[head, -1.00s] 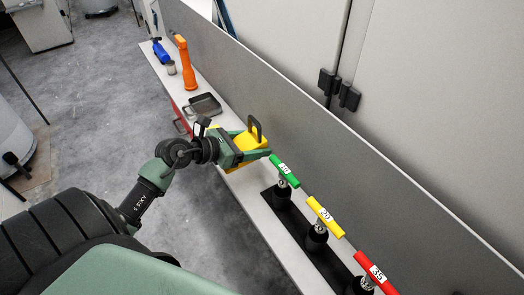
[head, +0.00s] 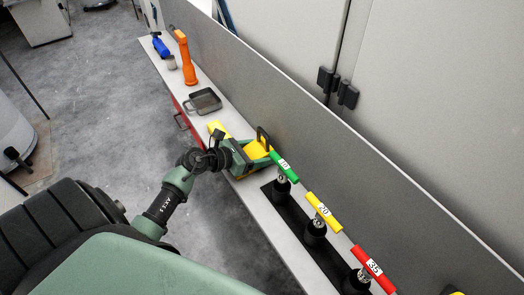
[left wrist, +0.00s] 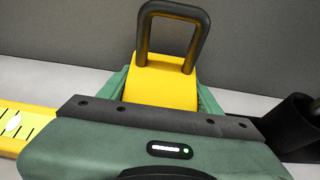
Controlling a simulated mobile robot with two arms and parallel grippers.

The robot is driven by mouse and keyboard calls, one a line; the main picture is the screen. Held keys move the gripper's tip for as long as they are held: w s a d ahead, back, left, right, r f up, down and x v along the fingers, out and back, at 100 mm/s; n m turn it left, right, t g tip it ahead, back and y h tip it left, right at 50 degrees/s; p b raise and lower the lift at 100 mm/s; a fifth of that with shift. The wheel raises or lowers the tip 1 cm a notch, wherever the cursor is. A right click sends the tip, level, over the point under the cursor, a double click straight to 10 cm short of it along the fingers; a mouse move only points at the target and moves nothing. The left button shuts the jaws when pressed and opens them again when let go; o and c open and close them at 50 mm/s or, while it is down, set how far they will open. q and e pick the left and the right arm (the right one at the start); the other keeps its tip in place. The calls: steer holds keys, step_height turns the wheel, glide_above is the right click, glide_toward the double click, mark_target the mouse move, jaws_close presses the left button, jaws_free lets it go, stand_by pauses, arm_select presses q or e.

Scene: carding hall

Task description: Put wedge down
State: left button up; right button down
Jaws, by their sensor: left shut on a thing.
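The yellow wedge (head: 257,149) has a black loop handle (head: 263,137) at its end. My left gripper (head: 257,158) is shut on it, beside the green handle marked 10. In the left wrist view the yellow wedge (left wrist: 160,87) sits between the green fingers, with its black loop upright beyond them. A yellow strip with black scale marks (left wrist: 22,124) sticks out to the left of the gripper; I cannot tell whether it belongs to the wedge. The wedge is low over or on the white shelf (head: 243,187); contact is hidden. My right gripper is not in view.
Green (head: 284,167), yellow (head: 324,211) and red (head: 373,269) handles stand in a dark strip to the right. A dark tray (head: 205,101), an orange tool (head: 186,60), a small cup (head: 171,62) and a blue tool (head: 160,46) stand farther along. A grey panel (head: 300,130) runs behind.

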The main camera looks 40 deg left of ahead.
arm_select(q)
steer(key=shift+f, duration=0.1)
steer(key=o, duration=1.8)
